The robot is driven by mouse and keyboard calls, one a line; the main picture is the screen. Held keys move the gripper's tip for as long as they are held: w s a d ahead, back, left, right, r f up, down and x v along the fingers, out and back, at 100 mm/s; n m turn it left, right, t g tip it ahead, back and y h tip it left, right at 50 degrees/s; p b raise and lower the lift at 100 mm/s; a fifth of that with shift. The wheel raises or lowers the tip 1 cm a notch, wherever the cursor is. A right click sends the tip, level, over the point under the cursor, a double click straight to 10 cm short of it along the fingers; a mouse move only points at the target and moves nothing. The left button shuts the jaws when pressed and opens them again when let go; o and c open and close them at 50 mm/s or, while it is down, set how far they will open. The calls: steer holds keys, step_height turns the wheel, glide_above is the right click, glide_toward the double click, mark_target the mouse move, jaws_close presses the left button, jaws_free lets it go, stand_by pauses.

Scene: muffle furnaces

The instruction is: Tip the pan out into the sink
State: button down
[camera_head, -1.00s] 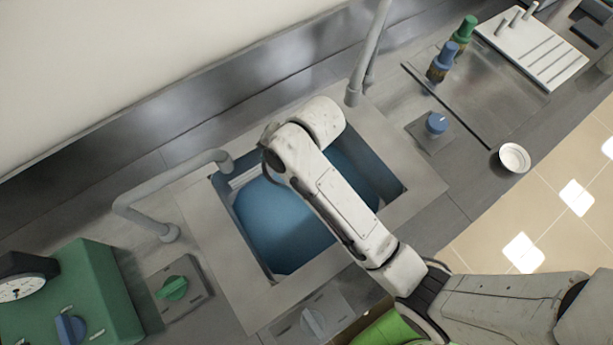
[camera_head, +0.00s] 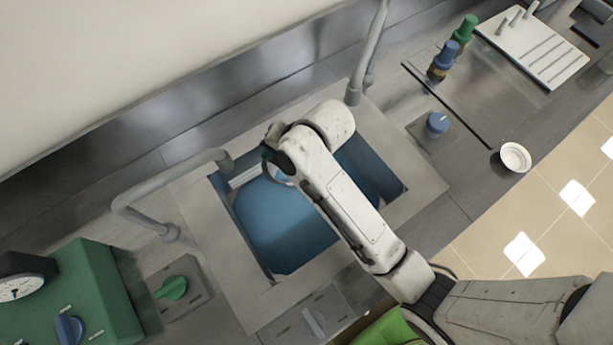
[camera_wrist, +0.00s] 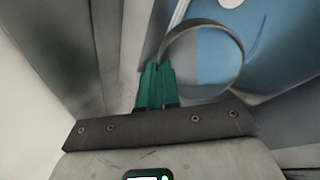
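The sink (camera_head: 420,165) is a steel-rimmed basin with a blue inside, in the middle of the head view. My gripper (camera_head: 267,154) hangs over the basin's upper left part, largely hidden behind my own wrist. In the wrist view its green fingers (camera_wrist: 158,70) are close together at the edge of the pan (camera_wrist: 240,72), which shows as a thin round grey rim beside them. The pan is held tilted over the blue basin. In the head view only a thin curved bit of it shows beside the gripper. I cannot see any contents in it.
A bent grey tap (camera_head: 150,195) stands left of the sink and another pipe (camera_head: 365,60) behind it. A green box (camera_head: 85,295) and a green knob (camera_head: 173,288) are at lower left. Bottles (camera_head: 442,62), a blue knob (camera_head: 437,124) and a white dish (camera_head: 515,157) are at right.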

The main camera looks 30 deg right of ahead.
steer(key=shift+s+d+r, duration=0.1)
stand_by(0.3)
steer(key=shift+s+r+t+b, duration=0.1)
steer(key=shift+r+t+b, duration=0.05)
steer(key=shift+t+b, duration=0.2)
steer(key=shift+s+d+r+t+y+b, duration=0.4)
steer(key=shift+s+r+t+y+b, duration=0.2)
steer(key=shift+t+y+b, duration=0.6)
stand_by(1.6)
steer(key=shift+s+d+r+t+b, duration=0.25)
steer(key=shift+s+t+b, duration=0.2)
steer(key=shift+b, duration=1.3)
stand_by(0.5)
steer(key=shift+s+d+t+y+b, duration=0.35)
steer(key=shift+t+y+b, duration=0.2)
steer(key=shift+b, duration=1.25)
stand_by(0.4)
